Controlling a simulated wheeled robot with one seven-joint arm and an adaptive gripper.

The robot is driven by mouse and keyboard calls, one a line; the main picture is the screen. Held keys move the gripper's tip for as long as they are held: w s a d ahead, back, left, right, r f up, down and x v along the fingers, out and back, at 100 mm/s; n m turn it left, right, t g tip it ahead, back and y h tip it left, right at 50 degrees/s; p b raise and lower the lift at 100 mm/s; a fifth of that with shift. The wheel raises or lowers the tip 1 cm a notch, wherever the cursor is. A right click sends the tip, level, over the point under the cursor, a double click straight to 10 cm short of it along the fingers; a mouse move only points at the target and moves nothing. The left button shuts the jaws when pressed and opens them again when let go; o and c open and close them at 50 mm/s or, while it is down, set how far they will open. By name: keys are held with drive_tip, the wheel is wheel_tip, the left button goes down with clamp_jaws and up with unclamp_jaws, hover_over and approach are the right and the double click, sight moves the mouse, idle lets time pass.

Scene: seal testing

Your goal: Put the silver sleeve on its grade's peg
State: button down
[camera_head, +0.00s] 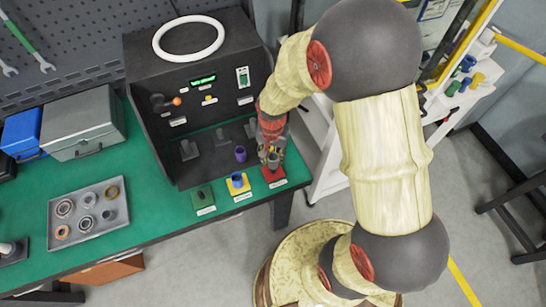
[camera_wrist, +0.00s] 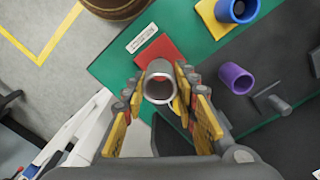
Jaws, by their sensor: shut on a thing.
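The silver sleeve (camera_wrist: 160,82) is an open metal tube, seen end-on in the wrist view. My gripper (camera_wrist: 160,97) is shut on it, with a yellow-padded finger on either side. In the head view my gripper (camera_head: 271,156) points down over the red plate (camera_head: 279,180). The red plate (camera_wrist: 166,46) shows behind the sleeve, and red shows through its bore; I cannot tell whether a peg is inside. The yellow plate (camera_head: 233,193) carries a blue sleeve (camera_head: 237,180). The green plate (camera_head: 203,200) has a dark peg and no sleeve.
A purple sleeve (camera_head: 240,154) stands on the dark test rig (camera_head: 152,140), near grey fixtures. Small labels lie before the plates, too small to read. A grey tray (camera_head: 90,240) of rings lies left on the green bench (camera_head: 150,215). The bench edge is close to the plates.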

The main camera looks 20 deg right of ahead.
drive_tip(key=shift+f, duration=0.2)
drive_tip(key=shift+f+b, duration=0.6)
drive_tip(key=shift+f, duration=0.2)
drive_tip(key=shift+f, duration=0.2)
drive_tip(key=shift+f+b, duration=0.35)
drive_tip(key=shift+f, duration=0.1)
drive_tip(key=shift+f+b, duration=0.4)
drive_tip(key=shift+f, duration=0.5)
idle(1.5)
drive_tip(key=c, duration=1.4)
unclamp_jaws()
drive_tip(key=shift+o, duration=0.4)
